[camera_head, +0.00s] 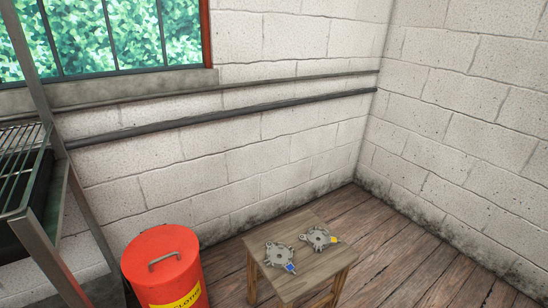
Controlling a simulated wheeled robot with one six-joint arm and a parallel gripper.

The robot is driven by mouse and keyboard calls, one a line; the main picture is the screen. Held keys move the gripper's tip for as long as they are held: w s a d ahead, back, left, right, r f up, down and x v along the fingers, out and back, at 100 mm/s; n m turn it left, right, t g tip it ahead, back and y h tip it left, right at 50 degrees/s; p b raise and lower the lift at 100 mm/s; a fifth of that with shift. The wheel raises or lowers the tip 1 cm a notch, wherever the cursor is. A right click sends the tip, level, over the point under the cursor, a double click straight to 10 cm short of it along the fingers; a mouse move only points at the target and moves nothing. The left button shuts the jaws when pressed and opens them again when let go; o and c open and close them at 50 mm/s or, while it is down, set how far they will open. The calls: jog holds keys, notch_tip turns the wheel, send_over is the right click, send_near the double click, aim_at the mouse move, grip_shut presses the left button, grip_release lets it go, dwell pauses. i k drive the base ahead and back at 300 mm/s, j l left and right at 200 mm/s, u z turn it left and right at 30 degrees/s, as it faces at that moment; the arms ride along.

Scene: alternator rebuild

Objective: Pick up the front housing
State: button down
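Two grey metal housing parts lie flat on a small wooden stool in the lower middle of the head camera view. One housing (279,255) with a blue tag or connector is nearer and to the left. My gripper is not in view.
A red lidded bin (162,252) with a yellow label stands left of the stool. A metal rack (28,226) with wire shelves is at the left edge. Block walls (463,140) meet in a corner behind the stool. Wooden floor (410,262) to the right is clear.

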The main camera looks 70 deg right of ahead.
aim_at(311, 237)
jog(key=i+j+u, duration=0.2)
jog(key=u, duration=0.2)
jog(key=i+u, duration=0.35)
jog(key=i+j+u, duration=0.1)
jog(key=i+u, duration=0.15)
jog(key=u, duration=0.15)
jog(key=i+l+u, duration=0.1)
jog(key=i+u, duration=1.25)
jog(key=u, duration=0.35)
jog(key=i+u, duration=0.1)
jog(key=u, duration=0.4)
jog(key=i+u, duration=0.15)
jog(key=u, duration=0.3)
jog(key=i+u, duration=0.1)
jog(key=u, duration=4.85)
jog(key=i+z, duration=0.25)
jog(key=i+l+z, duration=0.1)
jog(key=i+z, duration=0.25)
jog(key=i, duration=0.45)
jog(key=i+j+z, duration=0.15)
jog(key=i+z, duration=0.2)
jog(key=i, duration=0.5)
